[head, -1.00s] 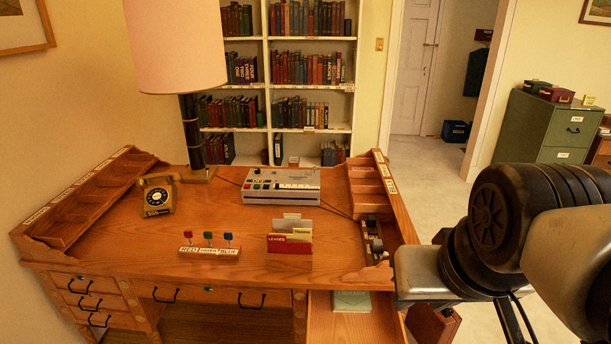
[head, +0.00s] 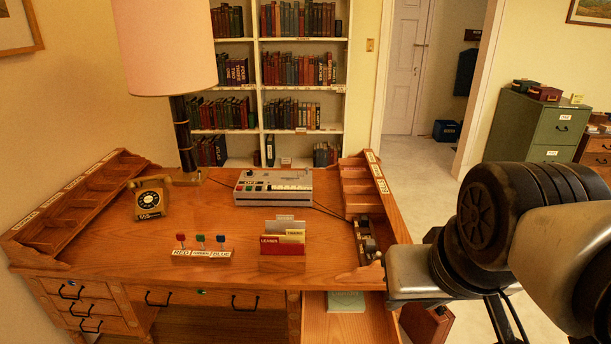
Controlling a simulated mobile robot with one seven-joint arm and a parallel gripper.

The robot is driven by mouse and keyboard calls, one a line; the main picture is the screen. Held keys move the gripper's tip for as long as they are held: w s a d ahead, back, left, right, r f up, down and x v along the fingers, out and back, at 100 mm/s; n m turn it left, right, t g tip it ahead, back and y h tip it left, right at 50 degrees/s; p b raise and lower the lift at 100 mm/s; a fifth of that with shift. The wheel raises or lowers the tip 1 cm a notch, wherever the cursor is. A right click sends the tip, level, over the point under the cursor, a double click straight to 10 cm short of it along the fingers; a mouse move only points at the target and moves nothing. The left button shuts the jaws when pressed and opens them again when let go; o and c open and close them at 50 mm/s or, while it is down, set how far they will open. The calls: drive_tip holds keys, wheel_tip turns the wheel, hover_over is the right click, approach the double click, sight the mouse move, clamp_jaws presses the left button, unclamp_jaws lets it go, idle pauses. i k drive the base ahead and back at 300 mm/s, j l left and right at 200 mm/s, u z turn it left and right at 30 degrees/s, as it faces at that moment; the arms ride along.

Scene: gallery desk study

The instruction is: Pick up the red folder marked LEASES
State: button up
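The red folder marked LEASES (head: 282,248) stands upright at the front of a small wooden holder (head: 282,265) near the front edge of the desk (head: 230,225). A yellow folder (head: 292,235) and a pale one (head: 285,222) stand behind it. My arm shows at the right, to the right of the folder and apart from it. My gripper itself is not clearly seen.
A rack of red, green and blue stamps (head: 200,248) stands left of the holder. A grey machine with keys (head: 273,187) is behind it. A telephone (head: 149,199) and lamp (head: 165,50) are at left. An open drawer (head: 347,322) juts out at the front right.

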sight(270, 246)
drive_tip(key=j+z, duration=0.2)
drive_tip(key=z, duration=0.15)
drive_tip(key=i+j+z, duration=0.1)
drive_tip(key=j+z, duration=0.65)
drive_tip(key=j, duration=1.6)
drive_tip(key=k+j+z, duration=0.1)
drive_tip(key=j, duration=0.8)
